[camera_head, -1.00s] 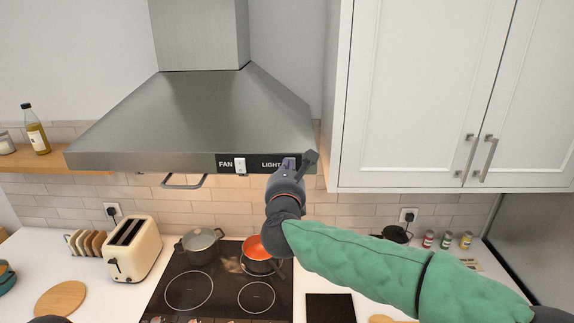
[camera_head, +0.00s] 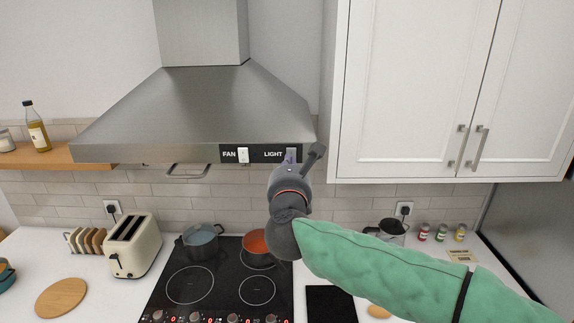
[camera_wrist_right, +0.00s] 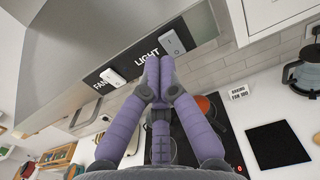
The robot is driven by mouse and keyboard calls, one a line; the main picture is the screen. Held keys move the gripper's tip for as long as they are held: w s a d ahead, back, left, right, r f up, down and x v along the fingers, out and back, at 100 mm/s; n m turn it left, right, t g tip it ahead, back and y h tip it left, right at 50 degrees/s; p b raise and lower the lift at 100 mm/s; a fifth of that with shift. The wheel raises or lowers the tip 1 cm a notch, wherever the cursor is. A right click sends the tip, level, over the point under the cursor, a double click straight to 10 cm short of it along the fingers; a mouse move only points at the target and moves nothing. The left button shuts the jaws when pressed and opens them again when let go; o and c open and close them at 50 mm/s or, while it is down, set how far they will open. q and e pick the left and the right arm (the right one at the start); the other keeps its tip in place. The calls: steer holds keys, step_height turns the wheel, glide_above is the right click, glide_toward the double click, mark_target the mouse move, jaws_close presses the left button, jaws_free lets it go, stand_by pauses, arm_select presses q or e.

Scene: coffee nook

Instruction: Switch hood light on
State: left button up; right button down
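The steel hood (camera_head: 190,110) has a black panel with a white FAN switch (camera_head: 243,155) and a pale LIGHT switch (camera_head: 291,152) at its right end. In the head view my right gripper (camera_head: 288,159) is in front of and just below the LIGHT switch, partly covering it. In the right wrist view the purple fingers (camera_wrist_right: 158,65) meet at their tips, with nothing between them. They are beside the LIGHT switch (camera_wrist_right: 172,43); I cannot tell whether they touch it. The FAN switch (camera_wrist_right: 112,77) is further left. My left gripper is out of view.
A white cabinet (camera_head: 405,90) stands close to the right of the hood. Below are the black hob (camera_head: 222,285), a grey pot (camera_head: 200,241), an orange pan (camera_head: 255,243) and a toaster (camera_head: 133,246). A rail (camera_head: 188,171) hangs under the hood.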

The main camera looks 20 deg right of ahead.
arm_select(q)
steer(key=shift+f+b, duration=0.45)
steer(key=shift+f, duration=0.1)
arm_select(e)
steer(key=v, duration=0.6)
steer(key=shift+s+r, duration=0.3)
steer(key=shift+r, duration=0.2)
steer(key=shift+s+a, duration=0.1)
steer(key=shift+a, duration=0.05)
